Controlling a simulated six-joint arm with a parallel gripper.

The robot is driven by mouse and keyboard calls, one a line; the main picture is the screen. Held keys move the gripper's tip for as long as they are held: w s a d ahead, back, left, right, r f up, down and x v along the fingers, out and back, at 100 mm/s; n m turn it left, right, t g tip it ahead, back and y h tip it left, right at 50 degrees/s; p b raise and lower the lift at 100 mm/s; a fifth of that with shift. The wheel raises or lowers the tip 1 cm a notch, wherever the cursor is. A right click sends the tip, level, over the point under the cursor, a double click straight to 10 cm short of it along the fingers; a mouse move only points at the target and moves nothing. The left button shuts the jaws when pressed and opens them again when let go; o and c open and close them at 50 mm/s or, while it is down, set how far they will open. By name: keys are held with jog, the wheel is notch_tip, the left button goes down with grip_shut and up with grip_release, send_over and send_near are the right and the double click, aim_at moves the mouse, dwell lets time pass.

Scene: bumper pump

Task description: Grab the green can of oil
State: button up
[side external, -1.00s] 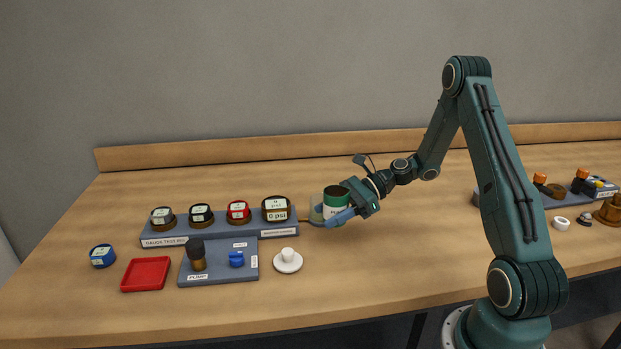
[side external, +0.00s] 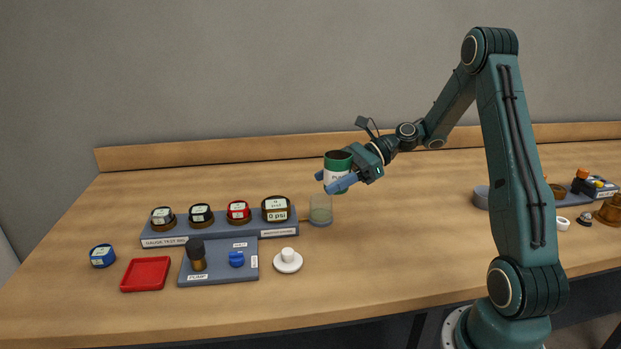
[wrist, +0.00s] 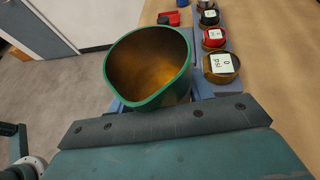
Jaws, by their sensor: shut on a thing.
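A green and white can (side external: 337,170) with a partly readable label is held above the bench in the side external view. My gripper (side external: 340,184) is shut on it, with the blue fingers around its sides. In the wrist view the can (wrist: 150,72) shows its open green rim and a brownish inside. It looks roughly upright in the side view. A clear glass cup (side external: 320,209) stands on the bench below and slightly left of the can, apart from it.
A gauge test board (side external: 215,229) with several gauges stands left of the cup. In front lie a pump plate (side external: 217,272), a red tray (side external: 146,274), a blue gauge (side external: 102,256) and a white knobbed disc (side external: 288,262).

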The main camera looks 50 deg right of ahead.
aim_at(326, 170)
jog(key=shift+r, duration=1.4)
jog(key=shift+r, duration=0.15)
jog(key=shift+d, duration=0.1)
